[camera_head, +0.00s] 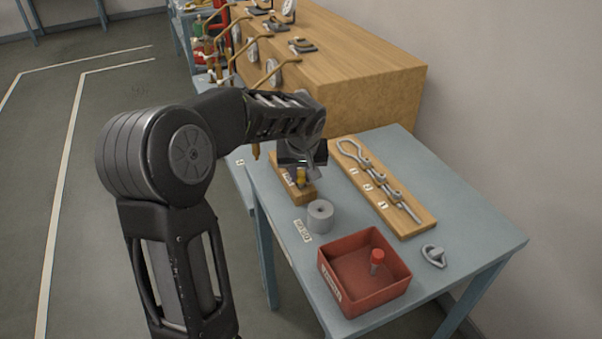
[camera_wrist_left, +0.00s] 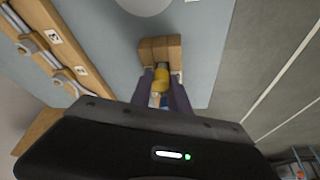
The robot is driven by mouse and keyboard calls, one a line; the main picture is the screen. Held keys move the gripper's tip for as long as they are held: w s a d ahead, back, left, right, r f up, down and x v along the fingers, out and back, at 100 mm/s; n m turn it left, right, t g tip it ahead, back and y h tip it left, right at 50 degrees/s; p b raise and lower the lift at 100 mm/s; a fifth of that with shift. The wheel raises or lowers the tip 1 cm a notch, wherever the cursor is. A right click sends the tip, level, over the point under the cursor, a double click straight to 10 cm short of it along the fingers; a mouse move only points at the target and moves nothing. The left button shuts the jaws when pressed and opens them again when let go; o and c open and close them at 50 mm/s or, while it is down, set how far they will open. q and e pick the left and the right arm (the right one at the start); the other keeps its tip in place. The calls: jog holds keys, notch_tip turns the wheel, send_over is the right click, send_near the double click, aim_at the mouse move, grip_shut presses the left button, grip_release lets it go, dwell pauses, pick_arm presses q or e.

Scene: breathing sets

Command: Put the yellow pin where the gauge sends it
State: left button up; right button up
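The yellow pin (camera_head: 301,176) is at a small wooden block (camera_head: 307,192) on the near blue-grey table. My left gripper (camera_head: 302,170) points down over this block. In the left wrist view the yellow pin (camera_wrist_left: 161,78) sits between the two dark fingertips, which appear closed on its sides with no clear gap. The wooden block (camera_wrist_left: 160,47) lies just beyond the fingertips. Whether the pin is still seated in the block is hidden. Round white-faced gauges (camera_head: 272,72) stand by the wooden cabinet at the back; their readings are too small to tell. My right gripper is not in view.
A grey cylinder with a hole (camera_head: 320,216) stands in front of the block. A red tray (camera_head: 398,287) holds a red-topped piece (camera_head: 377,261). A wooden board (camera_head: 413,222) with metal parts and number tags lies right. A metal shackle (camera_head: 434,256) lies near the right edge.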

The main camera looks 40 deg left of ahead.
pick_arm(q)
jog(key=o, duration=0.5)
jog(key=shift+o, duration=0.2)
jog(key=v, duration=0.8)
jog(key=shift+b, duration=0.3)
jog(key=shift+f, duration=0.15)
dwell(0.4)
